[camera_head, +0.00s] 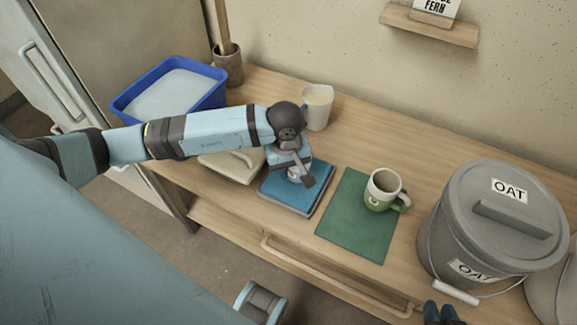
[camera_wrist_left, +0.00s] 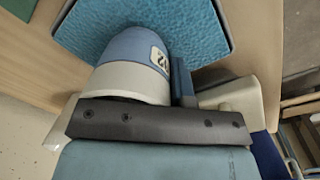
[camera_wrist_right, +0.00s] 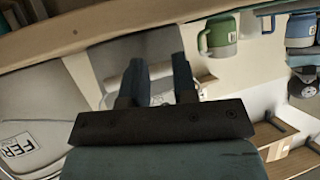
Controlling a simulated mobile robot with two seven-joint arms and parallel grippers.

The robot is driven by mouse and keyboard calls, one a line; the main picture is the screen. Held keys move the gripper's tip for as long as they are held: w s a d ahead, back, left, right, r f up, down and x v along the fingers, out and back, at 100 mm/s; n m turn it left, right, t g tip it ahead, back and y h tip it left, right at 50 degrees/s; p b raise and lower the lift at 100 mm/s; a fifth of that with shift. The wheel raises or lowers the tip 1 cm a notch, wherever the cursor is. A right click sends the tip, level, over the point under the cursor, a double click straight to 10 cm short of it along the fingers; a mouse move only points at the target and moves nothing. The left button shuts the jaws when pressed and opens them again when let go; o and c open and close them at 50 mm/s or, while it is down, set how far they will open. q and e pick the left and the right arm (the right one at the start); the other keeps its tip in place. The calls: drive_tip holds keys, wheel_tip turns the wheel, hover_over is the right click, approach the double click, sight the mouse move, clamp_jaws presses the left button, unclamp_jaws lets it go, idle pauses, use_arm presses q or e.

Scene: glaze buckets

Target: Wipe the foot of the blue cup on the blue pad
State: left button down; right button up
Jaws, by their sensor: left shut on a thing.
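The blue cup (camera_wrist_left: 133,52) is blue with a cream band and a small label. In the left wrist view it stands against the blue pad (camera_wrist_left: 210,30), bottom toward the pad. I cannot tell whether its foot touches. My left gripper (camera_head: 300,178) is shut on the cup, above the blue pad (camera_head: 285,203); in the head view the gripper mostly hides the cup.
A green cup (camera_head: 378,196) stands on a green mat (camera_head: 350,235) right of the pad. A grey OAT bucket (camera_head: 470,240) stands at the right.

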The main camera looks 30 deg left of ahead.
use_arm(q)
drive_tip(key=shift+f+b, duration=0.35)
drive_tip(key=shift+f, duration=0.05)
